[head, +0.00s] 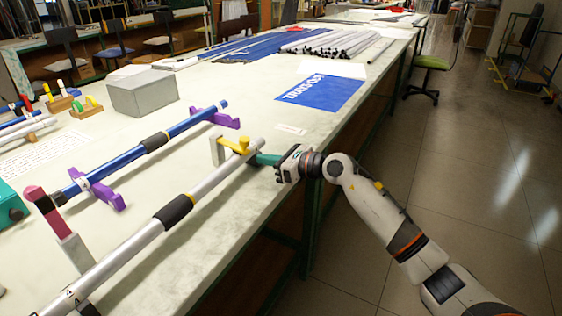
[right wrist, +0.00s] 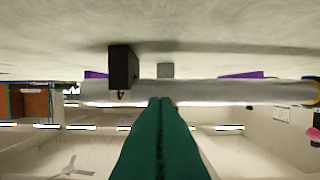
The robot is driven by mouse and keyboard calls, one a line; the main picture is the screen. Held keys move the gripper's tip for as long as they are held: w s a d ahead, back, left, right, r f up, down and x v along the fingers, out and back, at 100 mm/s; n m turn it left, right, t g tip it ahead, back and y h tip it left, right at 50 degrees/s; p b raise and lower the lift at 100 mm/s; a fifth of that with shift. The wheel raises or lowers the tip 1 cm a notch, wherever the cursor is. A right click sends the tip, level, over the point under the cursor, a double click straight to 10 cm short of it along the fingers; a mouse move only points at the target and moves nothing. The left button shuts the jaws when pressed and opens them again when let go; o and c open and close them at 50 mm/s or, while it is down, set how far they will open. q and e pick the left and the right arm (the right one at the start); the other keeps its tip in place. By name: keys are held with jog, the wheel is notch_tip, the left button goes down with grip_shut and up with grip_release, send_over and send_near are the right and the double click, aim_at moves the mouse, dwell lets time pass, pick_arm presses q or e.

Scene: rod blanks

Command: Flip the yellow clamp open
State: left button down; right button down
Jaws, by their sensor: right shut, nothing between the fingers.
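The yellow clamp (head: 232,146) lies across the top of a silver rod (head: 205,187) near its far end, beside a pale upright post (head: 217,151). A small knob stands up at its right end. My right gripper (head: 262,159) has its teal fingers shut and empty, just right of the rod and close to the clamp's knob. In the right wrist view the shut fingertips (right wrist: 160,102) reach the rod's edge (right wrist: 200,92); I cannot tell whether they touch it. The clamp is not clearly visible there. My left gripper is out of view.
A pink clamp arm (head: 45,212) stands tilted up at the rod's near support. A blue rod (head: 185,125) rests on purple stands (head: 103,195) to the left. A grey box (head: 142,93) and a blue sheet (head: 322,91) lie farther back. Open floor is right of the table.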

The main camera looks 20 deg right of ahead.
jog(key=shift+x, duration=1.1)
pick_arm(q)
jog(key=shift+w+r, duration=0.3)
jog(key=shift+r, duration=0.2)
pick_arm(e)
jog(key=shift+w+a+f, duration=0.1)
jog(key=shift+w+a, duration=0.15)
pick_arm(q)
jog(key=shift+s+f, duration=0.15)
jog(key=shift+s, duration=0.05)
pick_arm(e)
jog(key=shift+r, duration=0.2)
jog(key=shift+d+r, duration=0.1)
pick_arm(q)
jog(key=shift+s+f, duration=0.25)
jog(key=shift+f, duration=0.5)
pick_arm(e)
jog(key=shift+r, duration=0.1)
pick_arm(q)
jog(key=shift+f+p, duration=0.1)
jog(key=shift+p, duration=0.2)
